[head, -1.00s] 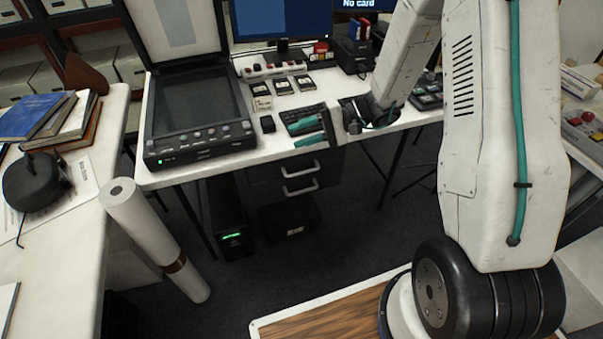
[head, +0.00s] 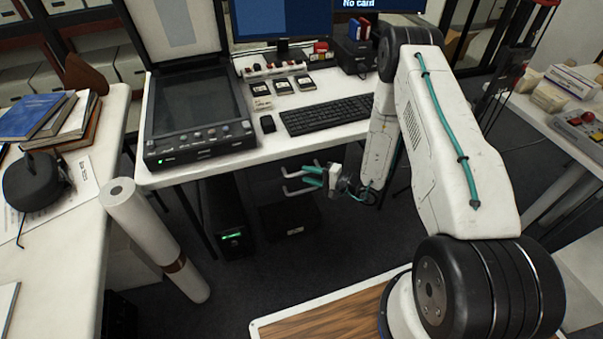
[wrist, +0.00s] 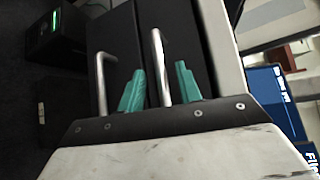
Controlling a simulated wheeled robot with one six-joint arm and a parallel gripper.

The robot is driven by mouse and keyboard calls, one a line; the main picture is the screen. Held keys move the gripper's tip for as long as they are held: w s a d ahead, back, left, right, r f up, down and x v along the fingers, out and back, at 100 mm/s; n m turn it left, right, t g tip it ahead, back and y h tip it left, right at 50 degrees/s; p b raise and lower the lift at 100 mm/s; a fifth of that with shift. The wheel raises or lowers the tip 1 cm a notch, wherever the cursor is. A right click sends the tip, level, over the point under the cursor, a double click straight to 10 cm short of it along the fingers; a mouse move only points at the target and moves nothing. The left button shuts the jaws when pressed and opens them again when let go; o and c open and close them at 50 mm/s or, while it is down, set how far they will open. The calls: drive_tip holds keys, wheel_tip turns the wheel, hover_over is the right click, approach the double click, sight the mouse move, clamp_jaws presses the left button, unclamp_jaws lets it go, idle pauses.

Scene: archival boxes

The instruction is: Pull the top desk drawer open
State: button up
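The dark drawer unit hangs under the white desk (head: 215,160), with two silver bar handles one above the other. In the wrist view, which is turned sideways, the top drawer's handle (wrist: 160,62) lies between my gripper's two teal fingers (wrist: 158,90). The lower drawer's handle (wrist: 102,68) is outside the fingers, to the left. My gripper (head: 314,176) is in front of the drawers in the head view, fingers apart and pointing at them. A gap shows beside the top handle, so I see no firm grip. The top drawer looks shut.
A keyboard (head: 327,115), a mouse (head: 268,124) and a scanner (head: 200,115) are on the desk. Under it stand a black computer tower (head: 230,215) with a green light and a dark box (head: 290,220). A paper roll (head: 150,235) leans at left. Floor between is clear.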

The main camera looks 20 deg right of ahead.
sight(304, 173)
drive_tip(key=shift+x, duration=1.7)
drive_tip(key=shift+c, duration=0.2)
